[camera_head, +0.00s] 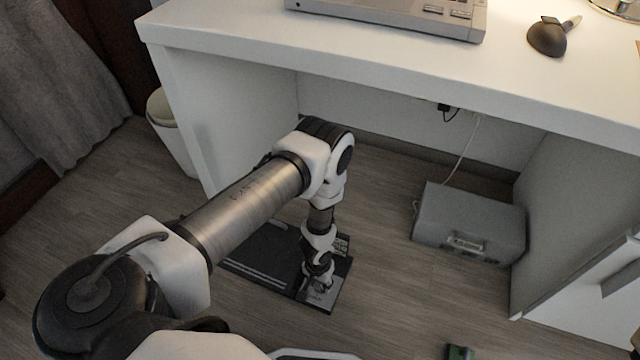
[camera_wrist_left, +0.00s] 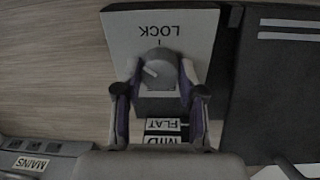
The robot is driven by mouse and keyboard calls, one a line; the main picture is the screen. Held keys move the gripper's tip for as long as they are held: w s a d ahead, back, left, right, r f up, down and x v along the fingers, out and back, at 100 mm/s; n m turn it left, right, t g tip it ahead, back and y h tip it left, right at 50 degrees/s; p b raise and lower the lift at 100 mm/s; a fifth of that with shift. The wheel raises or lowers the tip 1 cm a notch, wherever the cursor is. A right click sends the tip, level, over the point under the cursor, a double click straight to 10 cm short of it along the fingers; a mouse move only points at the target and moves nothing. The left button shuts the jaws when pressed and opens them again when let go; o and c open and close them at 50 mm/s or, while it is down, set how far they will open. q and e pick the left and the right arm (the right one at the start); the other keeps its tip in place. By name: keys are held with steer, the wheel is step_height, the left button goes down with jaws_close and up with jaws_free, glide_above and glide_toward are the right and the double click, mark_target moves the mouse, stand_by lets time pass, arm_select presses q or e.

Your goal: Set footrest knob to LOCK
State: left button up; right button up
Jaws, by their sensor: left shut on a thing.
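The footrest (camera_head: 258,256) is a dark flat board with pale stripes on the floor under the desk. Its right part carries a pale panel, mostly hidden by my left gripper (camera_head: 318,280) in the head view. In the left wrist view, the grey round knob (camera_wrist_left: 158,72) sits on the pale LOCK plate (camera_wrist_left: 190,35). My left gripper (camera_wrist_left: 158,92) is shut on the knob, one finger on each side. The knob's pale mark slants to the left, off the tick under LOCK. MID and FLAT labels (camera_wrist_left: 165,125) show near the fingers. My right gripper is out of view.
The white desk (camera_head: 400,75) overhangs the floor space, with side panels left and right. A bin (camera_head: 172,135) stands outside the left panel. Floor between footrest and box is clear.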

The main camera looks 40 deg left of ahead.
arm_select(q)
steer(key=m, duration=0.5)
steer(key=shift+p, duration=0.3)
steer(key=m+p, duration=0.1)
steer(key=m, duration=0.4)
stand_by(0.4)
steer(key=o, duration=1.1)
steer(key=shift+o, duration=0.2)
step_height(320, 180, up, 12)
steer(key=shift+w+a, duration=0.2)
steer(key=shift+w, duration=0.05)
steer(key=shift+s+f, duration=0.1)
